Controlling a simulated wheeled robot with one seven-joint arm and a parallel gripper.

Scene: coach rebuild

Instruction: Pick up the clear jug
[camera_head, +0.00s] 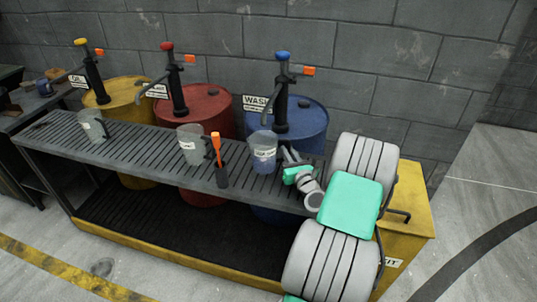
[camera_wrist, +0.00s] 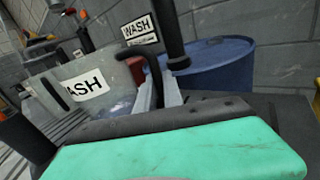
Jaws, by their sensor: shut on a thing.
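A clear jug (camera_head: 263,154) with a bluish tint stands upright at the right part of the slatted bench. In the wrist view the jug (camera_wrist: 92,92) shows a white WASH label, and its black handle (camera_wrist: 152,68) faces me. My gripper (camera_head: 285,155) reaches in from the right, beside the jug. In the wrist view its pale fingers (camera_wrist: 158,93) are closed around the handle's lower part. Two other clear jugs stand on the bench, one in the middle (camera_head: 190,147) and one at the left (camera_head: 92,128).
A black holder with an orange-handled tool (camera_head: 218,165) stands left of the jug. Blue (camera_head: 308,119), red (camera_head: 222,102) and yellow (camera_head: 138,98) drums with pumps stand behind the slatted bench (camera_head: 140,150). A pump spout hangs close above the jug. A yellow cabinet (camera_head: 412,215) stands at the right.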

